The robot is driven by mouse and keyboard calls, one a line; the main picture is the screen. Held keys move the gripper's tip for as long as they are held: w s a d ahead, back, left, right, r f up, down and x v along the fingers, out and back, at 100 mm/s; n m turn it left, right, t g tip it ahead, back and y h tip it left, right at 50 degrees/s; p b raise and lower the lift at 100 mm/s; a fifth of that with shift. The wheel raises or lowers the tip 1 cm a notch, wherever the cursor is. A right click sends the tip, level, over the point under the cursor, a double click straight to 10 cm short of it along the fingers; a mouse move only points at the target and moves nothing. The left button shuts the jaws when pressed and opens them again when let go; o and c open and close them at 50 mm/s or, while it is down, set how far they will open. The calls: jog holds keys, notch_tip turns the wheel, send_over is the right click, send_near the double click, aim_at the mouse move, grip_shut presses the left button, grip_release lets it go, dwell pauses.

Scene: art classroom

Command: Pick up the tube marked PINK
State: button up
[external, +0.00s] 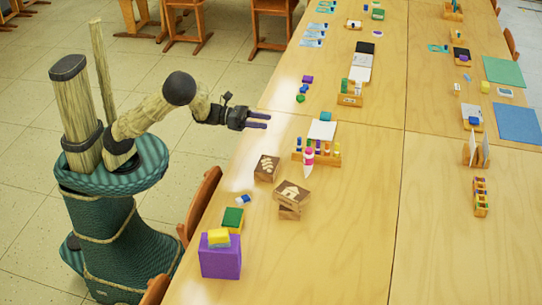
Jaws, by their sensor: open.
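A white and pink tube (308,162) stands upright on the near table, against the front of a small wooden rack (330,161); any label on it is too small to read. The rack holds several small items with coloured tops. My gripper (269,121) is open, with two dark purple fingers pointing right. It is above the table's left edge, up and to the left of the tube and apart from it. Nothing shows between its fingers.
A purple box (220,262) stands at the near left. A white pad (322,130) lies behind the rack. The table right of the rack is clear. Chairs line the left edge.

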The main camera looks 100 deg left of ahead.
aim_at(305, 152)
jog(key=f+m, duration=0.1)
jog(key=f, duration=0.2)
jog(key=f+m+h, duration=0.1)
jog(key=f, duration=0.1)
jog(key=d+f+m, duration=0.1)
jog(key=f, duration=0.2)
jog(key=shift+s+d+f+t, duration=0.1)
jog(key=shift+s+f+t, duration=0.05)
jog(key=shift+f+t, duration=0.15)
jog(key=w, duration=1.2)
jog(key=shift+d+p, duration=0.15)
jog(key=shift+p, duration=0.15)
jog(key=shift+w, duration=0.1)
jog(key=shift+w+f, duration=0.15)
jog(key=shift+w, duration=1.15)
jog(key=shift+w+f, duration=0.1)
jog(key=shift+w, duration=1.2)
